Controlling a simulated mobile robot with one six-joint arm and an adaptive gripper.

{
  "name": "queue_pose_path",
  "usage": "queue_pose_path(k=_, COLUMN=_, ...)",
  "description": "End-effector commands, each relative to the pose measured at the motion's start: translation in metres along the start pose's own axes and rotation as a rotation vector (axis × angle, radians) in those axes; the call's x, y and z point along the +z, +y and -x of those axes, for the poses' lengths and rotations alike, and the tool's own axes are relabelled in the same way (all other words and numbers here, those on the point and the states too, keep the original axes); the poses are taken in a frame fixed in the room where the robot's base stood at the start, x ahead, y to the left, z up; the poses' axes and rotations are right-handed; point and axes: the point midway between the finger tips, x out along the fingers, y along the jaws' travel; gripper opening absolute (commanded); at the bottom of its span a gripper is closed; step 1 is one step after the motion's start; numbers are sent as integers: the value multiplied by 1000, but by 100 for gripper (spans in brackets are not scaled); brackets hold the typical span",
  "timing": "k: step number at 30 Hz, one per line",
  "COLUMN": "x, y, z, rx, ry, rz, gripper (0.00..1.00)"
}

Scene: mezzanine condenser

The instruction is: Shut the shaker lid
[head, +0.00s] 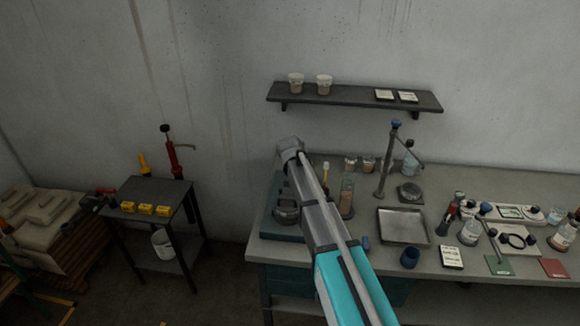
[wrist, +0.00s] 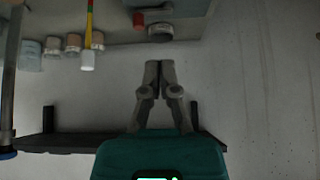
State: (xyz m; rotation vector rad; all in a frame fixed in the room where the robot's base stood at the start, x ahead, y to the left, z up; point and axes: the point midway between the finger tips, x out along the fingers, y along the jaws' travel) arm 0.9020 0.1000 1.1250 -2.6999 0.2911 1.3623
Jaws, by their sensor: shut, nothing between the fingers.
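A low teal box-like unit (head: 278,231) sits at the left end of the bench, partly behind my arm. A dark rounded part shows over it; I cannot tell whether this unit is the shaker or how its lid stands. My gripper (wrist: 158,66) shows in the wrist view with its two fingers together and nothing between them. It is apart from everything, with the wall behind. In the head view its fingers are not clearly visible.
The bench (head: 470,180) carries a metal tray (head: 404,226), a stand (head: 385,165), cups and bottles. A shelf (head: 355,98) hangs above; it also shows in the wrist view (wrist: 70,143). A small dark table (head: 150,192) stands left, across a floor gap.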

Motion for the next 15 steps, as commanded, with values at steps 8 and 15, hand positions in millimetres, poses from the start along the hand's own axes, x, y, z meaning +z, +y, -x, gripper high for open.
queue_pose_path(k=8, x=5, y=6, z=2, rx=4, ry=46, rz=-6, gripper=0)
queue_pose_path(k=15, x=10, y=3, z=5, rx=2, ry=85, rz=-4, gripper=0)
